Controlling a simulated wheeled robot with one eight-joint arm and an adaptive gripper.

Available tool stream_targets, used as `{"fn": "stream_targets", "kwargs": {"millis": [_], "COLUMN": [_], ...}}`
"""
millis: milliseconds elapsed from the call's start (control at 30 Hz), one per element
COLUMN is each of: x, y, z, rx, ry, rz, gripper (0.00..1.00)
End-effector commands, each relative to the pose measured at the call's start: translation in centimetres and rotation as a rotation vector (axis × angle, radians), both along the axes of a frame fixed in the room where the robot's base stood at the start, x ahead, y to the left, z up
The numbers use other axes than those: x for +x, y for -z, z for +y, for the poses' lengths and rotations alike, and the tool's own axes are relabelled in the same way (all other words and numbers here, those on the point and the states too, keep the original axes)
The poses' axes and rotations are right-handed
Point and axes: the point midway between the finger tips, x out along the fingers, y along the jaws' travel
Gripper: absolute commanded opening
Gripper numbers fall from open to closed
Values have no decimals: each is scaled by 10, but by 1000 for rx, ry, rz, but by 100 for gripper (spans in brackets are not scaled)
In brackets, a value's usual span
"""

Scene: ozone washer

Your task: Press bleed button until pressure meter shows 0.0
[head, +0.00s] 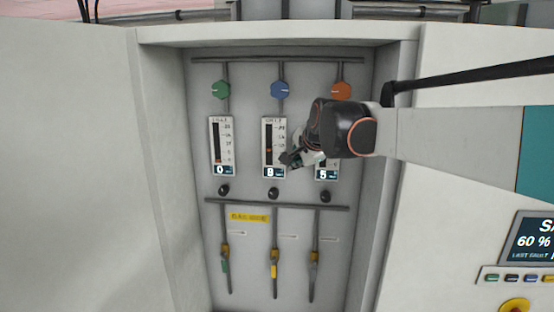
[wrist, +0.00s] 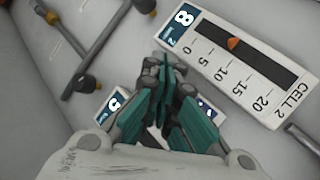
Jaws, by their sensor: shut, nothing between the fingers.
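Three meters hang in the recessed panel: the left one (head: 221,140) reads 0, the middle one (head: 267,145) reads 8, and the right one (head: 333,172), partly hidden by my arm, appears to read 5. In the wrist view the middle meter (wrist: 240,62) is labelled CELL 2. A dark round button sits below each: left (head: 223,190), middle (head: 273,193), right (head: 326,196). In the wrist view the middle button (wrist: 145,5) is at the top edge. My gripper (head: 286,160) is shut and empty, beside the middle meter's lower right; its fingers (wrist: 164,68) touch no button.
Green (head: 220,90), blue (head: 280,90) and orange (head: 341,91) knobs sit above the meters. Below the buttons run a horizontal pipe and three valve levers (head: 274,263), with a yellow label (head: 249,217). Side walls (head: 164,150) bound the recess.

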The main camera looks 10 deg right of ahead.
Motion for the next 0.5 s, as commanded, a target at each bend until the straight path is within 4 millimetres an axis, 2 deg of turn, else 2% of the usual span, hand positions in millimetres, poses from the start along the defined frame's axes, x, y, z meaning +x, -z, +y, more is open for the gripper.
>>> {"fn": "stream_targets", "kwargs": {"millis": [500], "x": [8], "y": [0], "z": [-3], "rx": [0], "ry": [0], "rz": [0], "gripper": [0]}}
